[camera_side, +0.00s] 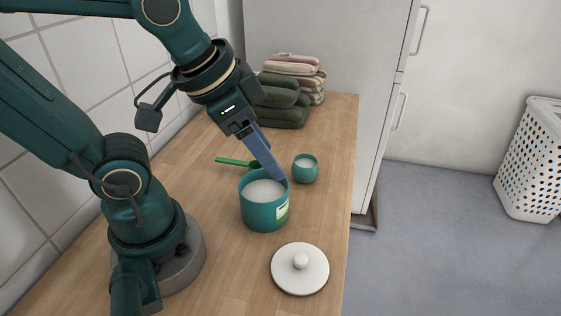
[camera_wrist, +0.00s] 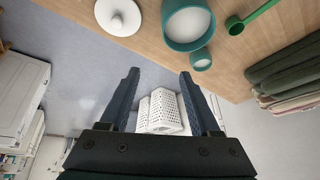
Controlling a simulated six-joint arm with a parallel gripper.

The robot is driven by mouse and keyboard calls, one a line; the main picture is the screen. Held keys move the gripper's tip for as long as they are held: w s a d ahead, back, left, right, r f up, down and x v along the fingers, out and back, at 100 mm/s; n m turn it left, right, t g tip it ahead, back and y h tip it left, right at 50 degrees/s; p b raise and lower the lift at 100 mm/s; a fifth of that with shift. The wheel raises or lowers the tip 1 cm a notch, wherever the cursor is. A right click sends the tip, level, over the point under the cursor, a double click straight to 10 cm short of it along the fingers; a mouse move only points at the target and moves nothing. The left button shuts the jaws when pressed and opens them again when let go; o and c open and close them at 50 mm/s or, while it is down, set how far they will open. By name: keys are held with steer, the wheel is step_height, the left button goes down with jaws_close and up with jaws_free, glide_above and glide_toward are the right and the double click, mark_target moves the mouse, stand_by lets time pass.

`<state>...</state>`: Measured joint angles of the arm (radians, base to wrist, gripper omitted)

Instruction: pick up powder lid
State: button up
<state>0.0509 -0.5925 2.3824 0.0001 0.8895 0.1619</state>
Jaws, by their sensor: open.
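The powder lid (camera_side: 300,269) is a round white disc with a knob on top, lying on the wooden counter near its front right edge. It also shows at the top left of the wrist view (camera_wrist: 118,16). A teal canister (camera_side: 264,212) with white powder inside stands open behind the lid, to its left. My gripper (camera_side: 277,178) appears above the canister's far right rim in the side view, apart from the lid. In the wrist view my gripper's fingers (camera_wrist: 158,75) are spread wide with nothing between them.
A small teal cup (camera_side: 305,170) with white contents stands behind the canister. A green scoop (camera_side: 238,162) lies to the left of the cup. Folded towels (camera_side: 283,100) are stacked at the back. The counter (camera_side: 225,285) is clear left of the lid. A white basket (camera_side: 530,165) stands on the floor.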

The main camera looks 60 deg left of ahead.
steer(key=w+d+f+m+g, duration=0.3)
steer(key=d+f+m, duration=0.1)
steer(key=d+m, duration=0.1)
steer(key=m+g, duration=0.1)
steer(key=g, duration=0.1)
glide_above(301, 257)
step_height(301, 257, down, 5)
steer(key=shift+w+f, duration=0.1)
steer(key=shift+w, duration=0.05)
steer(key=shift+s+f+m, duration=0.2)
steer(key=shift+f+m, duration=0.1)
steer(key=shift+f, duration=2.35)
jaws_close()
